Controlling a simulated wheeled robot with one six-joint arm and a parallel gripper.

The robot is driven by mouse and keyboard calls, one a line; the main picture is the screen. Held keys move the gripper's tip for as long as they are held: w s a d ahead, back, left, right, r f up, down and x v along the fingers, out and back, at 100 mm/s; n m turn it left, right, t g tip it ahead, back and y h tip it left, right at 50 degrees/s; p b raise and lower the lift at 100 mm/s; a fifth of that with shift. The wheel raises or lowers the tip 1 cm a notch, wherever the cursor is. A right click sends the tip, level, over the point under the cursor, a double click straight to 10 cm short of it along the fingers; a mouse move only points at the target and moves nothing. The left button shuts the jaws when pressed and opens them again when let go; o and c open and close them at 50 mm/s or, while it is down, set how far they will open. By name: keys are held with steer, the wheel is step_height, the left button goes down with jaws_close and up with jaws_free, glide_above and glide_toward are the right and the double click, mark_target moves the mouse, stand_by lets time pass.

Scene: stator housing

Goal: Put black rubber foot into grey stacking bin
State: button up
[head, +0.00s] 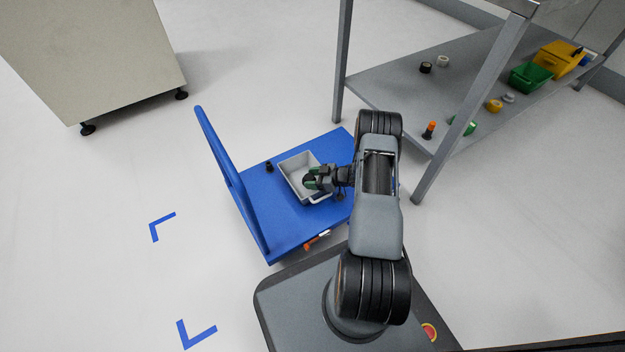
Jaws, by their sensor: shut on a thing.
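The grey stacking bin (289,170) stands on the blue cart deck, its open top facing up. My gripper (311,178), with green fingertips, is over the bin, at or within its opening. It is shut on a dark round thing, which I take to be the black rubber foot (307,182). The fingers partly hide the foot. I cannot tell whether the foot touches the bin floor. My gripper and wrist also hide the right part of the bin.
The blue cart (280,230) has an upright handle (218,160) on its left. A small black object (269,167) stands on the deck left of the bin. A grey shelf (400,85) at right carries green (530,78) and yellow (558,60) bins and small parts.

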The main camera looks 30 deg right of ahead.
steer(key=shift+f, duration=0.2)
steer(key=shift+f, duration=0.35)
